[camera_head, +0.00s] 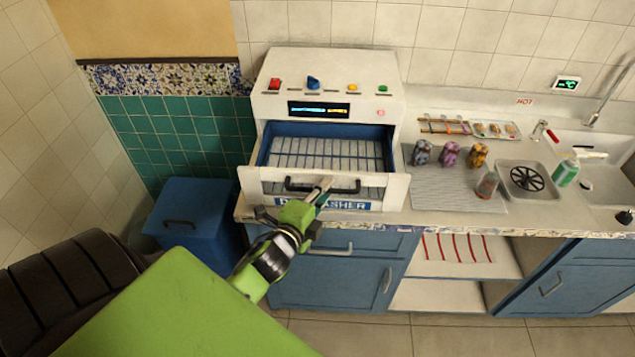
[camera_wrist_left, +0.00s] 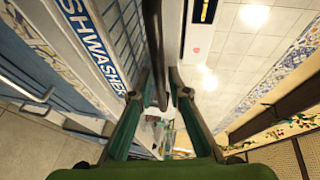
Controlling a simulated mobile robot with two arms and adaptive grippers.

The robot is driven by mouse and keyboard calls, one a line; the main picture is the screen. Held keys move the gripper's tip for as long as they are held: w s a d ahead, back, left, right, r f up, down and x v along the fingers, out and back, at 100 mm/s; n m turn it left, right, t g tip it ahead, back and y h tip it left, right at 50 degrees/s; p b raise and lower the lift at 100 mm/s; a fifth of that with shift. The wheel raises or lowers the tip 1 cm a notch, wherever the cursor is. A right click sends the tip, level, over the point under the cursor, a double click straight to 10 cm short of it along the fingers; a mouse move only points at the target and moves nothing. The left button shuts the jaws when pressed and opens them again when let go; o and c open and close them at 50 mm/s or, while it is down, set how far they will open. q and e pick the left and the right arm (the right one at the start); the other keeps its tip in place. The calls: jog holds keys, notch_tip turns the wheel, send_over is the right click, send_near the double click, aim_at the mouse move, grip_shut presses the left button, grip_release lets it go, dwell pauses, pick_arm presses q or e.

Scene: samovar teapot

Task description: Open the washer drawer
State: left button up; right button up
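The washer (camera_head: 330,68) is a white machine on the counter. Its drawer (camera_head: 388,190) is pulled out toward me, with a wire rack and blue inner walls showing. A dark bar handle (camera_head: 348,187) runs across the white drawer front above a blue label. My left gripper (camera_head: 322,190) is at the middle of this handle. My right gripper is not in view.
A blue bin (camera_head: 195,215) stands left of the counter. Blue cabinets (camera_head: 345,280) are below the drawer.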

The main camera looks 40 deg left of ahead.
pick_arm(q)
jog(key=v, duration=1.1)
jog(key=shift+s, duration=0.35)
jog(key=s+d+f+n+g+h+b, duration=0.1)
jog(key=s+d+f+n+g, duration=0.15)
jog(key=f, duration=0.95)
jog(key=s+d+f+n+g+b, duration=0.15)
jog(key=s+f, duration=0.25)
jog(key=f, duration=0.9)
jog(key=s+d+f+n+g+h+b, duration=0.1)
jog(key=s+f+n+g, duration=0.2)
jog(key=f, duration=0.9)
jog(key=s+d+f+n+g+b, duration=0.2)
jog(key=s+f+n+g, duration=0.4)
jog(key=s+f, duration=1.4)
jog(key=s+g, duration=0.1)
jog(key=s, duration=0.3)
jog(key=shift+s+d+f+g+b, duration=0.15)
jog(key=shift+d+f+g+b, duration=0.15)
jog(key=shift+d+f, duration=0.1)
